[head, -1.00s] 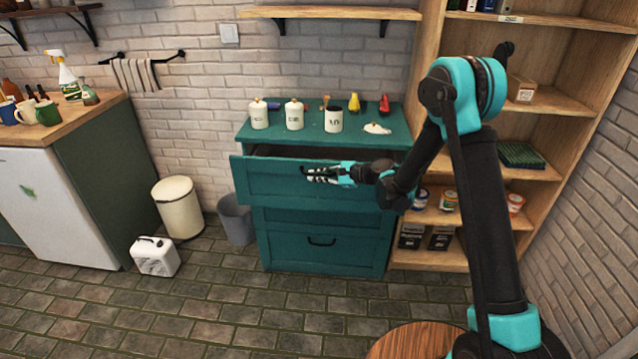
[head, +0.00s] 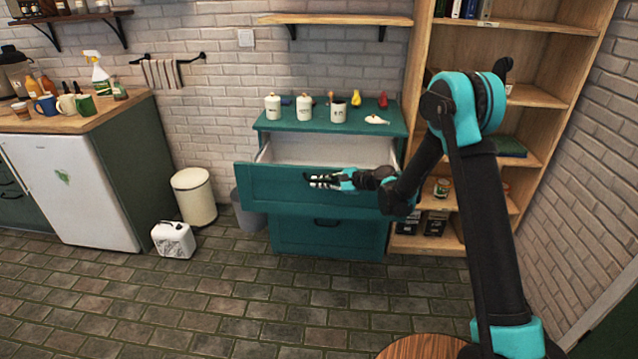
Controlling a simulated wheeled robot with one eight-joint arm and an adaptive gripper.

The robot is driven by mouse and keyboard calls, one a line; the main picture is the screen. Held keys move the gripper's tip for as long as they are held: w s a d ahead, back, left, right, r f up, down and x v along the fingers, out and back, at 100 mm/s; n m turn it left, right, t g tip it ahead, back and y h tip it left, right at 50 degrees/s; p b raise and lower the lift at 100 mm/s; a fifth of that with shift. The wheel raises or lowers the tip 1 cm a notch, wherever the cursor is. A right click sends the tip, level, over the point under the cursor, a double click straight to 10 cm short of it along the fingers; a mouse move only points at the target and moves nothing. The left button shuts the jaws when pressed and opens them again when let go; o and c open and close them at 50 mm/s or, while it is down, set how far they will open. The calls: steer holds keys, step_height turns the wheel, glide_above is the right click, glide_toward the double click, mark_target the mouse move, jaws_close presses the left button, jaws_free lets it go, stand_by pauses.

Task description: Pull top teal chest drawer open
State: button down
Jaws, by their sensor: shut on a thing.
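The teal chest (head: 328,238) stands against the brick wall. Its top drawer (head: 275,188) is pulled well out, and its pale, empty-looking inside shows behind the front panel. My gripper (head: 312,181) is at the middle of that drawer's front, shut on the drawer handle, which the fingers mostly hide. The lower drawer at the bottom is shut, with its dark handle visible.
White canisters (head: 273,107) and small colored items stand on the chest top. A wooden shelf unit (head: 530,95) is close on the right.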

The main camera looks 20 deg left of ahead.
steer(key=shift+d, duration=0.1)
steer(key=c, duration=1.9)
jaws_free()
steer(key=shift+o, duration=0.2)
steer(key=v, duration=1.2)
steer(key=shift+r, duration=0.1)
steer(key=s+d+f+n+t+h, duration=0.1)
steer(key=s+d+n+h, duration=0.2)
steer(key=s+d, duration=0.6)
steer(key=s+d+f+n+h, duration=0.1)
steer(key=s+d+n+h, duration=0.3)
steer(key=s+d, duration=0.5)
steer(key=s+d+f+n+t+h, duration=0.1)
steer(key=s+d+n+h, duration=0.3)
steer(key=d, duration=1.7)
steer(key=s+h, duration=0.3)
steer(key=s, duration=0.2)
steer(key=shift+s+d+t+h, duration=0.25)
steer(key=shift+d+t+h, duration=0.05)
